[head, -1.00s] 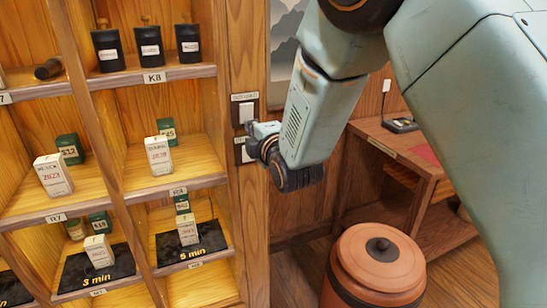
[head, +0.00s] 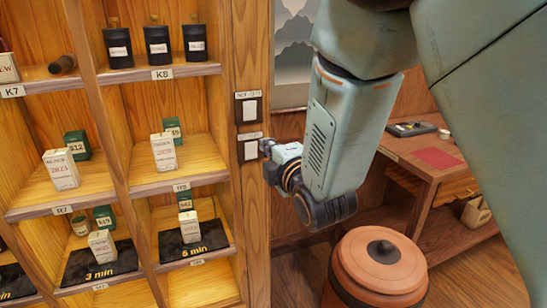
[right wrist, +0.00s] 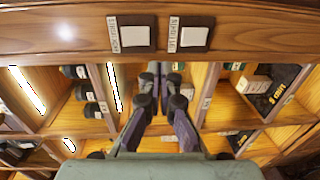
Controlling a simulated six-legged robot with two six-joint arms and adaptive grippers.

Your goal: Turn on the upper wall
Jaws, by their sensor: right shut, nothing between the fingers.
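Two white rocker switches in dark frames sit one above the other on the wooden post. The upper wall switch (head: 249,108) is clear of my gripper in the head view. The lower switch (head: 251,150) is just left of my right gripper (head: 267,150), with its right edge close to the fingertips. My right gripper is shut and empty, and I see no contact with either switch. In the right wrist view two switches, one at left (right wrist: 135,37) and one at right (right wrist: 188,38), lie beyond my fingertips (right wrist: 166,70). Whether either rocker is pressed is unclear. My left gripper is out of view.
Shelves (head: 108,189) with black canisters, white and green boxes fill the left. A terracotta lidded urn (head: 375,270) stands below my right arm. A wooden desk (head: 425,165) is behind it. Bright strips (right wrist: 115,88) show in the shelf compartments in the wrist view.

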